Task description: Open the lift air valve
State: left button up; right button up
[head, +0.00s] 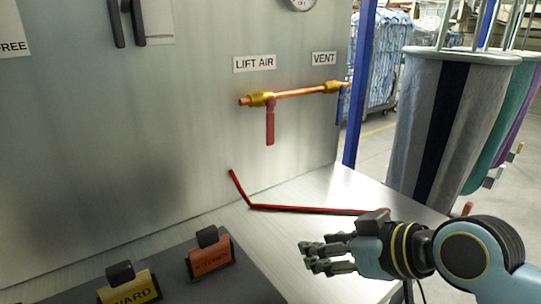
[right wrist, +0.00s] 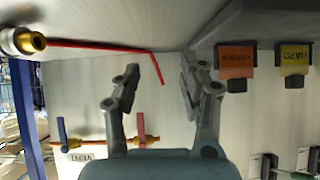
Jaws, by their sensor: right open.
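The lift air valve has a red lever (head: 270,125) hanging straight down, across the copper pipe (head: 300,93), under the LIFT AIR label (head: 254,63) on the metal panel. The red lever also shows in the right wrist view (right wrist: 112,125), where the scene appears upside down. My right gripper (head: 309,257) is open and empty above the bench, below and to the right of the lever and well apart from it. Its two fingers stand apart in the right wrist view (right wrist: 158,72). My left gripper is not in view.
A blue lever (head: 340,106) hangs by the VENT label (head: 324,58). Orange KITCHEN (head: 210,260) and yellow WARD (head: 133,290) tags stand at front left. Hanging bags (head: 430,130) are at right.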

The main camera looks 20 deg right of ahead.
jog(key=w+r+t+y, duration=0.2)
jog(key=w+r+t, duration=0.2)
jog(key=w+r, duration=0.35)
jog(key=t, duration=0.3)
send_near(272, 127)
jog(key=shift+m+h, duration=0.3)
jog(key=p+x, duration=0.1)
jog(key=x, duration=0.8)
jog(key=shift+w+a+r, duration=0.15)
jog(key=shift+a, duration=0.1)
jog(key=shift+w+a, duration=0.2)
jog(key=shift+w, duration=0.3)
grip_shut()
